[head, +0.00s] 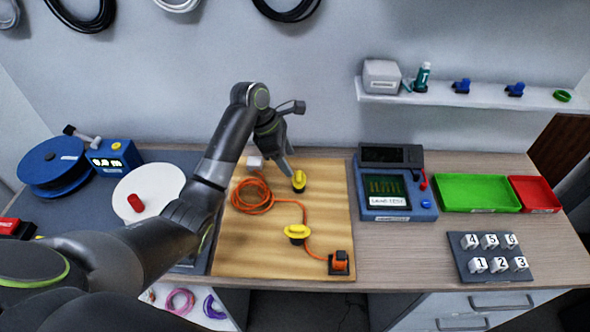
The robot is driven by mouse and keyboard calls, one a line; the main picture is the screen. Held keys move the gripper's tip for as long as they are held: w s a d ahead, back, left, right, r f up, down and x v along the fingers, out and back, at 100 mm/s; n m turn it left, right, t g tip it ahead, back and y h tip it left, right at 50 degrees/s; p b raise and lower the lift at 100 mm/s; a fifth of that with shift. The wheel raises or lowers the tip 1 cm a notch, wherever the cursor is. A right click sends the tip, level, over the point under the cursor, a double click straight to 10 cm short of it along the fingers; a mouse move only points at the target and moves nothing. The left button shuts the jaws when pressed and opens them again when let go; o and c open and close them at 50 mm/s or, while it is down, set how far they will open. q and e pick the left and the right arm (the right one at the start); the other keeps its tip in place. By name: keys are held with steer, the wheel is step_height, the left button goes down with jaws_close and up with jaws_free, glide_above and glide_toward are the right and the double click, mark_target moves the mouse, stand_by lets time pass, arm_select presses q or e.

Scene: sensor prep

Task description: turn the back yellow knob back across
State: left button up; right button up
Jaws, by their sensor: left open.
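The back yellow knob (299,181) stands on the wooden board (330,200), near its back middle. My left gripper (288,165) reaches down from behind and to the left, its fingers pointing at the back knob. It is open, and its tips are at or very near the knob; whether they touch it I cannot tell. The front yellow knob (297,233) sits nearer the board's front, its bar lying roughly left to right. An orange cable (262,197) is coiled on the board and runs past the front knob to a black and orange connector (340,262). My right gripper is not in view.
A blue tester (394,200) stands right of the board, with green (478,178) and red (533,180) trays beyond. A numbered block (490,274) lies at the front right. A white disc (160,182) and blue reel (52,168) are on the left.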

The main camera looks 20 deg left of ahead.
mark_target(298, 175)
arm_select(q)
steer(key=x, duration=0.4)
steer(key=shift+d+f, duration=0.1)
steer(key=shift+f, duration=0.1)
steer(key=shift+w+d+f, duration=0.1)
steer(key=shift+d+f, duration=0.1)
steer(key=shift+f, duration=0.35)
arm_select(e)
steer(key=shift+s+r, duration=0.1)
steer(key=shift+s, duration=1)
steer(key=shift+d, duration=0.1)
